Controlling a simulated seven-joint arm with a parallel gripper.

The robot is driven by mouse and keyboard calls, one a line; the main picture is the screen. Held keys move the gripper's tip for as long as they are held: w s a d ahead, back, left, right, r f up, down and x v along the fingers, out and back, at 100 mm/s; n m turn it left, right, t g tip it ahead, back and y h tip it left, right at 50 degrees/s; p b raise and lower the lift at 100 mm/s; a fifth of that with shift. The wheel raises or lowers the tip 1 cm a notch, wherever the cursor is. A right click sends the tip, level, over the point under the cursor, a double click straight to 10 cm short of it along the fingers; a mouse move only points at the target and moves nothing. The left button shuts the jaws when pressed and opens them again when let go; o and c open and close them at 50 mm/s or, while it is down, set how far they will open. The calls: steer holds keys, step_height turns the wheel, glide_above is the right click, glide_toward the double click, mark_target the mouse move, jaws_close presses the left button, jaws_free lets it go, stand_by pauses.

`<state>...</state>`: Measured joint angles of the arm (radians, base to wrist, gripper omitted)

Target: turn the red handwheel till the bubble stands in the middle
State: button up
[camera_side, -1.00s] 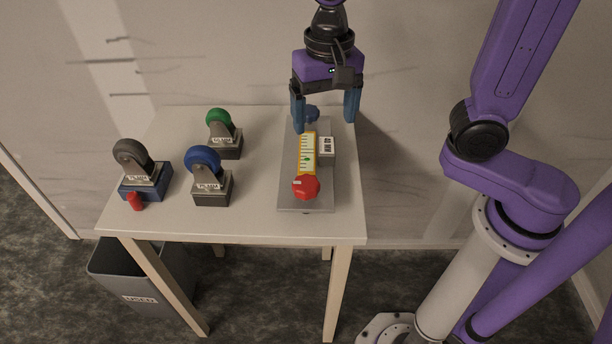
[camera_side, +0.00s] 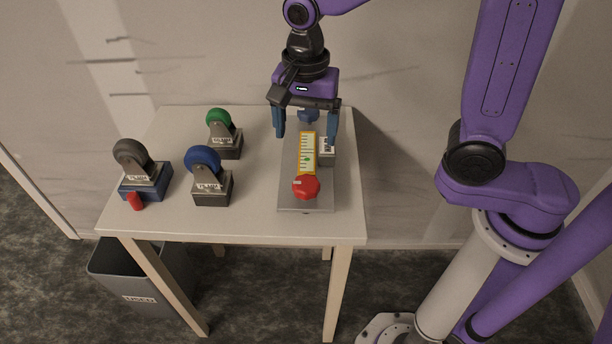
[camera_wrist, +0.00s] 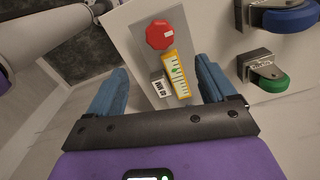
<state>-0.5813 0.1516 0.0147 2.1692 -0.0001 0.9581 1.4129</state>
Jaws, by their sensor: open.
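The red handwheel (camera_side: 306,187) sits at the near end of a grey plate (camera_side: 286,199) on the table; it also shows in the wrist view (camera_wrist: 160,35). Beside it lies a yellow-framed level (camera_side: 307,150) with a white scale, also in the wrist view (camera_wrist: 180,84). A green bubble spot (camera_side: 306,159) shows on the scale, apparently off the middle toward the red wheel. My gripper (camera_side: 306,142) is open and empty above the far part of the plate, its blue fingers either side of the level. It does not touch the red handwheel.
A blue knob (camera_side: 308,116) is at the plate's far end, partly behind my gripper. A labelled block (camera_side: 327,157) stands right of the level. A bin (camera_side: 140,285) is below.

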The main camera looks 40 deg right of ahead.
mark_target(306, 183)
step_height(306, 183, down, 13)
stand_by(0.5)
steer(key=c, duration=1.1)
